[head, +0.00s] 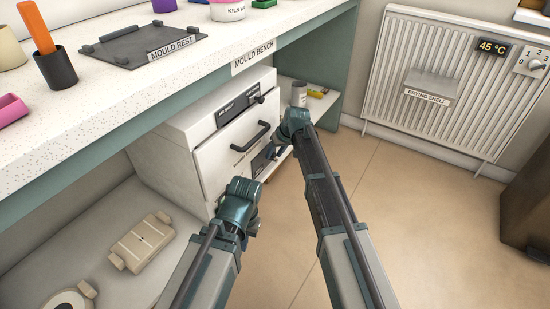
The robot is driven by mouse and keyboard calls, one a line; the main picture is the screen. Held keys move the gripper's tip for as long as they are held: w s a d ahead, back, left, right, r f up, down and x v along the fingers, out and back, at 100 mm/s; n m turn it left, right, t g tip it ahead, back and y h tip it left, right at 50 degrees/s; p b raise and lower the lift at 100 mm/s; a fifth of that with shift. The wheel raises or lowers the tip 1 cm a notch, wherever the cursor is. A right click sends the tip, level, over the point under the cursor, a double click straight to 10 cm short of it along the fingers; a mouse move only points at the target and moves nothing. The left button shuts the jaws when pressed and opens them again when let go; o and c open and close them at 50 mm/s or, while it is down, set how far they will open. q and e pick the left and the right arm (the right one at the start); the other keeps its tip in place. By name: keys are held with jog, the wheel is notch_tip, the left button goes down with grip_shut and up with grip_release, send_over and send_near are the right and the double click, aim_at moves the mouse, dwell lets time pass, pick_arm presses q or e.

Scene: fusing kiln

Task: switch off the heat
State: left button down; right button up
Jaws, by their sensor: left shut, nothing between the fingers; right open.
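A white kiln-like cabinet (215,150) stands under the bench, with a dark handle (250,137) across its front. A dark labelled strip with a small lever (259,98) sits above the handle. A dark lower panel (263,160) is partly hidden by my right arm. On the wall at right, a white radiator (420,75) has a display reading 45 °C (492,48) and a white dial plate (532,62). My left gripper (240,197) is shut and empty near the cabinet's lower front.
The speckled bench top (100,105) holds a dark mould rest tray (140,45) and several cups. Beige moulds (142,243) lie on the low shelf. A small shelf (322,100) with bottles is right of the cabinet.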

grip_shut()
jog(key=shift+s+a+f+t, duration=0.15)
jog(key=shift+s+t, duration=0.15)
jog(key=shift+s, duration=0.1)
jog(key=t+h+b, duration=0.1)
jog(key=b, duration=0.1)
jog(key=s+a+f+n+t+h+b, duration=0.1)
jog(key=t+b, duration=0.1)
jog(key=shift+h, duration=0.3)
grip_release()
